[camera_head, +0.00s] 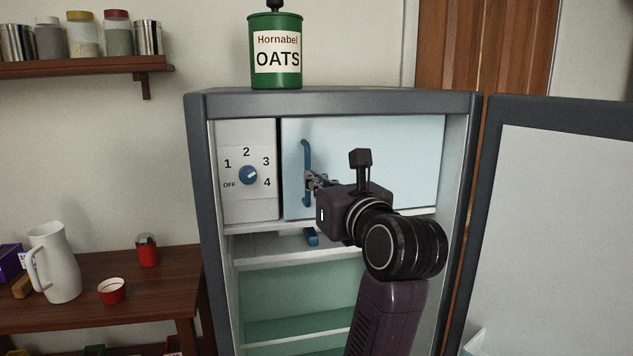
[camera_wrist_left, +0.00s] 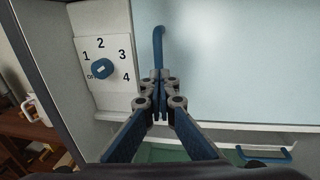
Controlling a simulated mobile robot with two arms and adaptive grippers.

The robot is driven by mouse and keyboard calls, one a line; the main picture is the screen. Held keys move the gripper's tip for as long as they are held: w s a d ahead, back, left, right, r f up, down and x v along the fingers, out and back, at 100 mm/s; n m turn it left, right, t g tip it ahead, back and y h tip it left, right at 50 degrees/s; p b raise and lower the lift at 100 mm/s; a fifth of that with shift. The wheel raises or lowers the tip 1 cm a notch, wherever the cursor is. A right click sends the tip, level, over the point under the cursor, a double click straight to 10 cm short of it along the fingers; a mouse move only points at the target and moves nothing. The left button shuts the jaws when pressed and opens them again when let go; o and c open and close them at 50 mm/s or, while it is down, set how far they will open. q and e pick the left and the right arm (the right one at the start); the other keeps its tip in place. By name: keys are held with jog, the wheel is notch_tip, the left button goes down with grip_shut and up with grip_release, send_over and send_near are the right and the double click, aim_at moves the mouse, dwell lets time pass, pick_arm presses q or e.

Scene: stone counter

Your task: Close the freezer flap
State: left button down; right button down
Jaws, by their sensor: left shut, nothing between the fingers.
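The freezer flap (camera_head: 400,150) is the pale blue panel in the upper part of the open fridge, right of the dial panel. In the head view it looks about upright, with a thin dark gap along its left edge; I cannot tell whether it is fully shut. Its blue vertical handle (camera_head: 306,152) is near that left edge and also shows in the left wrist view (camera_wrist_left: 158,45). My left gripper (camera_head: 311,182) is shut and empty, in front of the handle's lower part. It hides some of the handle, and I cannot tell if they touch. My right gripper is not in view.
The blue dial (camera_head: 248,175) is left of the flap. The fridge door (camera_head: 570,220) stands open at the right. A green oats tin (camera_head: 276,60) stands on top. A wooden side table (camera_head: 80,300) with a white jug (camera_head: 60,265) is at the left. A blue handle (camera_wrist_left: 265,153) shows below the flap.

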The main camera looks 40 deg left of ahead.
pick_arm(q)
send_near(314, 124)
jog(key=a, duration=0.4)
jog(key=shift+s+a+r, duration=0.2)
jog(key=shift+r, duration=0.2)
